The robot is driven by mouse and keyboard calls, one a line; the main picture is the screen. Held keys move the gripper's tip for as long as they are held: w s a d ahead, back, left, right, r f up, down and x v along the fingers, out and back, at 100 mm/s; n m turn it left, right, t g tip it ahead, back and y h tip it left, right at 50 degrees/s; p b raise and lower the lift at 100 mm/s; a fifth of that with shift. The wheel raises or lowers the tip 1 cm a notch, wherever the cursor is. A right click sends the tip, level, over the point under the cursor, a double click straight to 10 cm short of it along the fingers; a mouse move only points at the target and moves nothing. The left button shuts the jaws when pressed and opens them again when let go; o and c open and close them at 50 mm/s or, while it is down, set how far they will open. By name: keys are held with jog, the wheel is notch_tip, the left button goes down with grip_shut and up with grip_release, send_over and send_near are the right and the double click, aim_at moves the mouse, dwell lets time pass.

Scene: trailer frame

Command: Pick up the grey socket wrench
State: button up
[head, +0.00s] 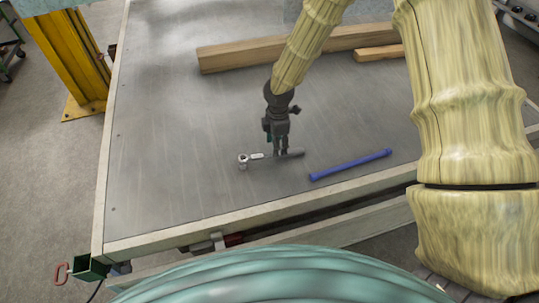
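The grey socket wrench (258,156) lies on the metal trailer deck (170,150) near its front edge. Its round silver head is at the left and its dark grey handle points right. My gripper (281,152) points down at the wrench's handle, with its fingertips at or just above it. The fingers cover part of the handle. The view is too small to tell whether they are apart or closed on it.
A blue bar (350,165) lies to the right of the wrench. A long wooden beam (245,53) and a shorter wood piece (378,53) lie farther back. A yellow post (70,55) stands left of the trailer. The deck left of the wrench is clear.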

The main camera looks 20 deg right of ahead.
jog(key=shift+s+f, duration=0.1)
jog(key=shift+f, duration=0.3)
jog(key=shift+w+d+f+p, duration=0.15)
jog(key=shift+f+p, duration=0.7)
jog(key=shift+f, duration=1.35)
grip_shut()
